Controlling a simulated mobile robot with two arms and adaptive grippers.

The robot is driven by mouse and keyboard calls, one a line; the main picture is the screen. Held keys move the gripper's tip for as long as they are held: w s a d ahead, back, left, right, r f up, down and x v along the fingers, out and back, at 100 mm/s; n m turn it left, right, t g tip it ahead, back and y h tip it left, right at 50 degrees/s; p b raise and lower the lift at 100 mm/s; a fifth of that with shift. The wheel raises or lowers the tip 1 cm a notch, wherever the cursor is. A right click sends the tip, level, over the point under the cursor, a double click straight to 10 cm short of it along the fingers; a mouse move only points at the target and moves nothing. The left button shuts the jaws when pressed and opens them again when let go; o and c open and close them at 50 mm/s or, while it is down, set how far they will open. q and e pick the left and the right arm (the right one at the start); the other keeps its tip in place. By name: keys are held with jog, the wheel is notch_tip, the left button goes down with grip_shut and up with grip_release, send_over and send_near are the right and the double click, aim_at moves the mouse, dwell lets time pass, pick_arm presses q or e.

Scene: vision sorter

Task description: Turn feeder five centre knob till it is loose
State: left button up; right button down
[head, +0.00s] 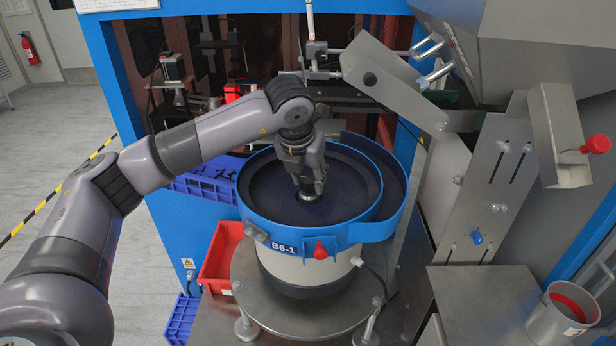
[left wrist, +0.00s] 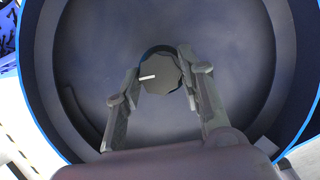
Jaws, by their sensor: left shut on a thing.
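The feeder (head: 300,256) is a round blue bowl on a pale base, with a label on its front that looks like B6-1. Its centre knob (left wrist: 160,74) is dark and many-sided with a white mark pointing left in the left wrist view. In the head view the knob (head: 308,196) is mostly hidden under my left gripper (head: 310,188). My left gripper also shows in the left wrist view (left wrist: 160,88), pointing down into the bowl with a finger on each side of the knob, shut on it. My right gripper is not in view.
A grey metal chute (head: 385,85) and a hopper (head: 545,50) stand to the right and behind. A red bin (head: 219,262) and a blue crate (head: 205,190) are left of the feeder. A metal cup (head: 562,318) stands at the lower right. The bowl floor around the knob is empty.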

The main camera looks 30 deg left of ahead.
pick_arm(q)
jog(key=shift+c, duration=0.9)
jog(key=shift+f+n+b, duration=0.2)
jog(key=shift+n+b, duration=0.3)
jog(key=shift+b, duration=0.35)
jog(key=shift+r+y, duration=0.1)
jog(key=shift+y, duration=0.2)
jog(key=shift+r+n, duration=0.15)
jog(key=shift+n, duration=0.15)
jog(key=shift+c, duration=0.2)
jog(key=o, duration=1.2)
jog(key=v, duration=1.2)
